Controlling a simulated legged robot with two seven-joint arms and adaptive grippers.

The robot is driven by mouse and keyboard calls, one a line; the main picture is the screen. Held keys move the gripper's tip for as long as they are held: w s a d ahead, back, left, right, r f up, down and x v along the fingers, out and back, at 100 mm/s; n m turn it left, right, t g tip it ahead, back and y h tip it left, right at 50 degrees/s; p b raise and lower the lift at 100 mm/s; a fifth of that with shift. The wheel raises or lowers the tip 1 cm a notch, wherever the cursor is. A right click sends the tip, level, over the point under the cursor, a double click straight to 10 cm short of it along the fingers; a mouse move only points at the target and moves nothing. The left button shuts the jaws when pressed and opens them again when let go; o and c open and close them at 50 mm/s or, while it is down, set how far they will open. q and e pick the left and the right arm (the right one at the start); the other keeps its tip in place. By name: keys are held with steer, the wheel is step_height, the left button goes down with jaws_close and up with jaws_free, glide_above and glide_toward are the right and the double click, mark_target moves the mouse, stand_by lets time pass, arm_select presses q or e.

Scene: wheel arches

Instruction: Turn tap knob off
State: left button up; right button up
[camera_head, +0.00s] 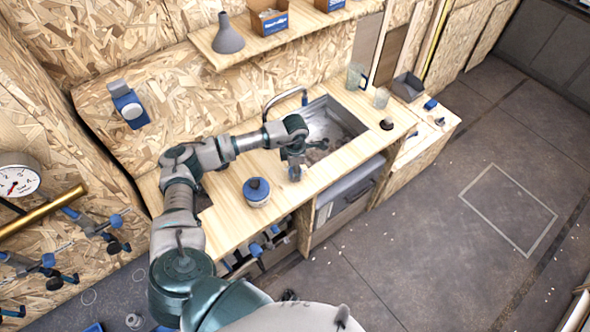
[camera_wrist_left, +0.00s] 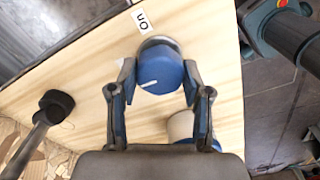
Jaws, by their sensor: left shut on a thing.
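The blue round tap knob (camera_wrist_left: 160,72) with a white pointer line sits at the worktop edge in the left wrist view. The pointer line is towards the left of its face. A white label reading "on" (camera_wrist_left: 143,17) is beside it. My left gripper (camera_wrist_left: 157,78) is shut on the knob, one finger on each side. In the head view my left gripper (camera_head: 294,164) is at the front of the worktop, by the sink, and largely covers the knob. The curved metal tap (camera_head: 284,95) stands at the sink (camera_head: 335,124). My right gripper is not in view.
A blue-lidded jar (camera_head: 256,191) stands on the worktop (camera_head: 232,208) left of my gripper. A glass jug (camera_head: 355,76) and a glass (camera_head: 381,97) stand behind the sink. A shelf (camera_head: 275,40) with a grey funnel (camera_head: 228,36) hangs above. The floor at right is clear.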

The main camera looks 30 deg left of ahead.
arm_select(q)
steer(key=shift+w+r+n, duration=0.1)
steer(key=shift+n, duration=0.2)
steer(key=o, duration=0.9)
steer(key=shift+c, duration=0.2)
steer(key=o, duration=0.3)
step_height(320, 180, up, 12)
steer(key=shift+w+a+f, duration=0.1)
steer(key=shift+a+f, duration=0.05)
steer(key=shift+f, duration=0.05)
